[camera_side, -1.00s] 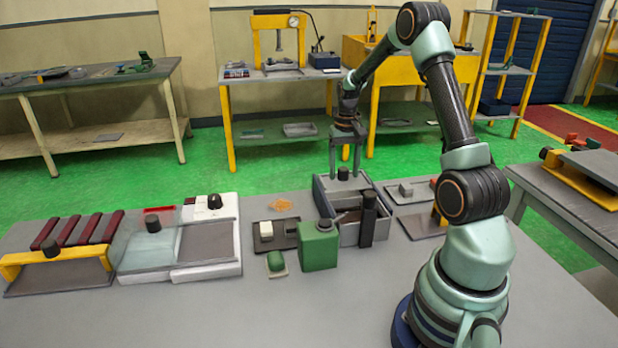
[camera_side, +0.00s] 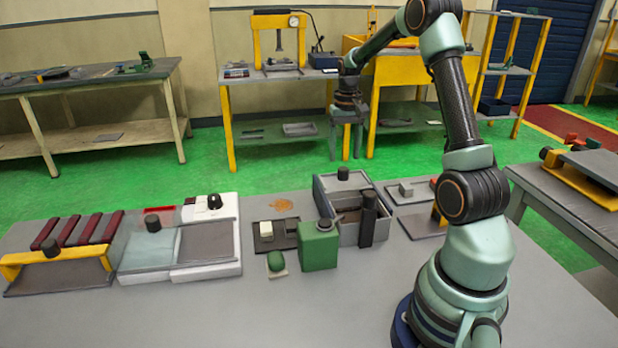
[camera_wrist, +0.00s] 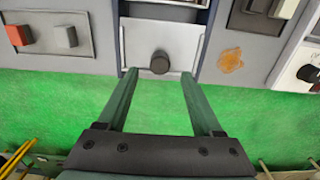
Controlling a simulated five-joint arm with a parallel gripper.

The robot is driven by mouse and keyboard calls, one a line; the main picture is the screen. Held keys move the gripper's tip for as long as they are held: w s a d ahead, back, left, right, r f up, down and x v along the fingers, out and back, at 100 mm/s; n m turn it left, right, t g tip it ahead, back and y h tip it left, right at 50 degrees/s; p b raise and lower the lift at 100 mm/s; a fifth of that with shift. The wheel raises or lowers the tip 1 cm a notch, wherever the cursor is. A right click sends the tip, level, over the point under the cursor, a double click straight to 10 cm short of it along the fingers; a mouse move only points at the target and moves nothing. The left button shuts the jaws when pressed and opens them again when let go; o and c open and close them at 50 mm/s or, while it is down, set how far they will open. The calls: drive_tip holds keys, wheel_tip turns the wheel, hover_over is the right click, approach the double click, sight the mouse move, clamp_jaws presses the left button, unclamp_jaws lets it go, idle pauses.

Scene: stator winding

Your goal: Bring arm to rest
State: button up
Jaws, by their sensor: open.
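My gripper (camera_side: 346,157) hangs pointing down in the side view, high up and apart from everything on the bench (camera_side: 330,300). In the wrist view my gripper (camera_wrist: 161,78) is open, with its two fingers spread and nothing between them. A grey box with a black knob (camera_wrist: 160,62) lies beyond the fingertips there. In the side view the same grey box (camera_side: 328,203) stands below the gripper, its black knob on top, with a clear gap to the fingers.
A green block (camera_side: 319,248) and a black upright post (camera_side: 368,218) stand by the grey box. A white-and-grey unit (camera_side: 207,255) and a yellow rack (camera_side: 58,265) with dark red bars sit left. The bench front is clear.

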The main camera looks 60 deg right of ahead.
drive_tip(key=shift+a, duration=0.1)
drive_tip(key=a+r+n+t, duration=0.1)
drive_tip(key=a+r+n, duration=0.1)
drive_tip(key=a+r, duration=0.4)
drive_tip(key=a+r+n+t, duration=0.1)
drive_tip(key=a+r+n, duration=0.15)
drive_tip(key=a, duration=0.55)
drive_tip(key=s+a+r+n+t, duration=0.1)
drive_tip(key=s+a+n, duration=0.1)
drive_tip(key=a, duration=0.5)
drive_tip(key=s+a+r+n+t, duration=0.2)
drive_tip(key=s+a, duration=0.3)
drive_tip(key=a, duration=0.3)
drive_tip(key=shift+t, duration=0.3)
